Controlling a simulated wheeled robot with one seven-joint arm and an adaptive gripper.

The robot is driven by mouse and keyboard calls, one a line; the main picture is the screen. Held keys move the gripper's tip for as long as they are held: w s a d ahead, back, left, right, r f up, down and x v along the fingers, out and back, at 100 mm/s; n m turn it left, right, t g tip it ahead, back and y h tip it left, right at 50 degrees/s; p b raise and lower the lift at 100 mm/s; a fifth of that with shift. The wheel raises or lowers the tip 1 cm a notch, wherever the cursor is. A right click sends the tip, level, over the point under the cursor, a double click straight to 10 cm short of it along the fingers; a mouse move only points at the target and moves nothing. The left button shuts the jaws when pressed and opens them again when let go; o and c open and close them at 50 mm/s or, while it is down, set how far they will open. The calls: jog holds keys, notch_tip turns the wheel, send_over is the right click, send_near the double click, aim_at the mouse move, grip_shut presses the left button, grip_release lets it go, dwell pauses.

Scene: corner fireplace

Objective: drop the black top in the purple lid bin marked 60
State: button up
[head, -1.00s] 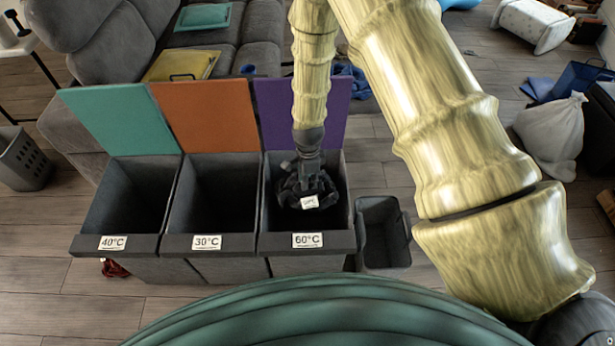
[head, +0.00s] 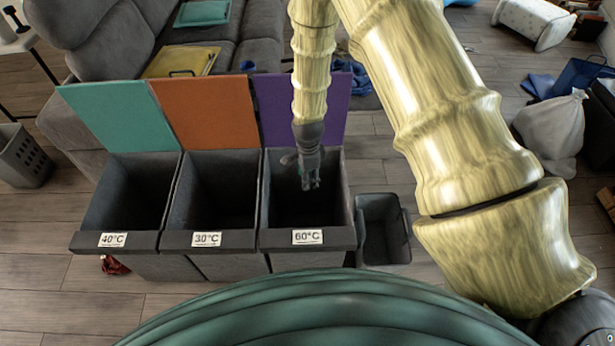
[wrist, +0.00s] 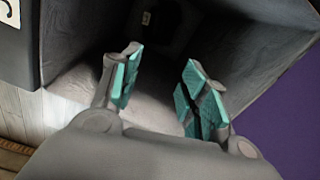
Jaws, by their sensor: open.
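The 60°C bin (head: 270,240) stands at the right of a joined row, with its purple lid (head: 338,105) raised behind it. In the wrist view its grey inner wall (wrist: 245,65) surrounds my fingers. My gripper (head: 310,182) points down into this bin's mouth. Its teal-padded fingers (wrist: 158,82) are apart with nothing between them. The black top does not show in the head view. In the wrist view a small pale tag (wrist: 146,18) shows in the dark deep part of the bin, apparently on the top; the cloth itself is too dark to make out.
The 30°C bin (head: 180,241) with an orange lid and the 40°C bin (head: 85,241) with a teal lid stand open to the left. A small grey bin (head: 385,255) stands close on the right. A sofa (head: 110,30) is behind.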

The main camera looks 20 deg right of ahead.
notch_tip(320, 180, up, 11)
dwell(0.5)
